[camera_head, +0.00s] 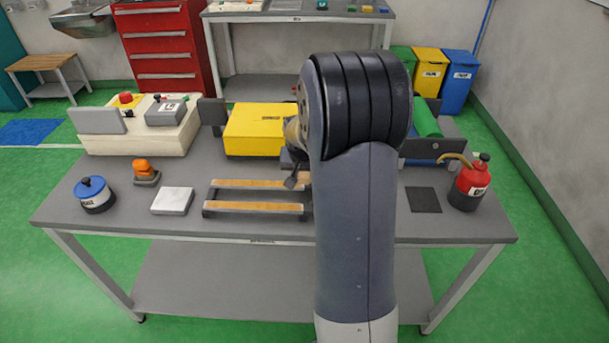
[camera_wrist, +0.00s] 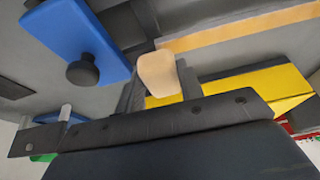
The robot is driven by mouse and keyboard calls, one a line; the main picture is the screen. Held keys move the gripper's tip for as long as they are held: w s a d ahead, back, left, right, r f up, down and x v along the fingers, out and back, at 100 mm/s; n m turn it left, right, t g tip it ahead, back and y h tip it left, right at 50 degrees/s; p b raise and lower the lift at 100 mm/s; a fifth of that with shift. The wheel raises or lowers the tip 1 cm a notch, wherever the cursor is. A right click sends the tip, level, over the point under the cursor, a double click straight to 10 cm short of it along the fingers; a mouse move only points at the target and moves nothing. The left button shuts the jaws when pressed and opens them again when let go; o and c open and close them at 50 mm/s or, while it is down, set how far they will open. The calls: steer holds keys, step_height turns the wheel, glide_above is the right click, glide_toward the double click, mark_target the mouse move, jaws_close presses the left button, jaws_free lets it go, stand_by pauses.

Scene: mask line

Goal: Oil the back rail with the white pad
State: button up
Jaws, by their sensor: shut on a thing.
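A low dark frame (camera_head: 208,206) carries two wooden strips: a back rail (camera_head: 255,184) and a front rail (camera_head: 255,207). A wooden strip (camera_wrist: 240,28) also crosses the top of the wrist view. A flat white pad (camera_head: 172,201) lies on the table left of the frame. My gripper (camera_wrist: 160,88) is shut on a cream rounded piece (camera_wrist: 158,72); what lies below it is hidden. In the head view my arm hides most of the gripper; a dark tip (camera_head: 291,181) shows near the back rail's right part. I cannot tell whether it touches.
A yellow box (camera_head: 255,130) stands behind the rails. A blue-lidded pot (camera_head: 95,194) and an orange-knobbed tool (camera_head: 145,172) are at left. A red can (camera_head: 470,182) and dark mat (camera_head: 423,200) are at right. A blue block (camera_wrist: 75,35) with a black knob shows in the wrist view.

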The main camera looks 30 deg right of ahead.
steer(key=shift+d+r+p, duration=0.1)
steer(key=shift+r+p, duration=1.5)
steer(key=shift+r, duration=1.1)
steer(key=shift+f, duration=0.1)
